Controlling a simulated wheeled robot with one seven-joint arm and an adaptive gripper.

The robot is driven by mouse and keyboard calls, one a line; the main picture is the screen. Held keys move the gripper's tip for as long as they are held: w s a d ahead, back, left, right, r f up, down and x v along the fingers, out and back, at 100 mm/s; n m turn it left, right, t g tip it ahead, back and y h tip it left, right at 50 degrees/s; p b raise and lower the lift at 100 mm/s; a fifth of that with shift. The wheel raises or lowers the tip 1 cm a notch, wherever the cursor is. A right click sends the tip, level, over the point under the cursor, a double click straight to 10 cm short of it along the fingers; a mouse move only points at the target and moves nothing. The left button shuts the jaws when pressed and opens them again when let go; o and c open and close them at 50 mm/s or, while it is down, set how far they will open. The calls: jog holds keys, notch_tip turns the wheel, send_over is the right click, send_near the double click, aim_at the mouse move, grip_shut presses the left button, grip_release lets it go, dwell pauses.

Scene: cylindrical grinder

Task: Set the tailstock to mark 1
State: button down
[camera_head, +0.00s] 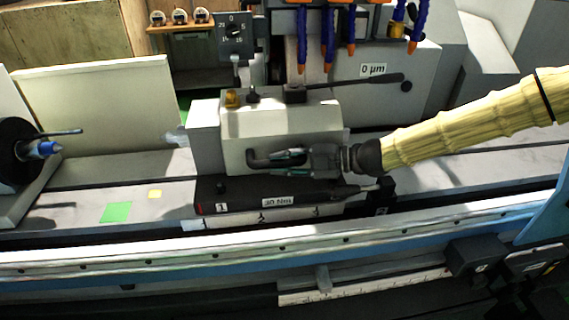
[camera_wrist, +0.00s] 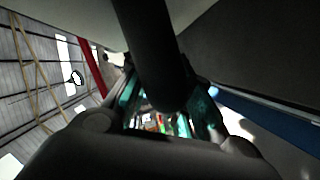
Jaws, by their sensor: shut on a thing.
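The tailstock (camera_head: 275,117) is a pale block on the machine bed, with a dark base below it. A plate with "1" (camera_head: 222,207) is at the left end of that base, and a "30 Nm" plate (camera_head: 277,201) is in its middle. My gripper (camera_head: 286,158) is at the tailstock's front, shut on a dark bar handle (camera_head: 256,160). In the wrist view the handle (camera_wrist: 152,50) runs between the teal-padded fingers of my gripper (camera_wrist: 167,108). The handle's gripped part is hidden.
A dark lever (camera_head: 365,80) sticks out to the right on top of the tailstock. Blue and orange nozzles (camera_head: 328,40) hang behind it. A spindle with a blue tip (camera_head: 42,149) is at the left. The bed with green and yellow notes (camera_head: 116,212) is clear between them.

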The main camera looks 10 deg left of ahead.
jog(key=c, duration=1.3)
grip_release()
jog(key=shift+d, duration=0.15)
jog(key=shift+d, duration=0.1)
jog(key=v, duration=1.2)
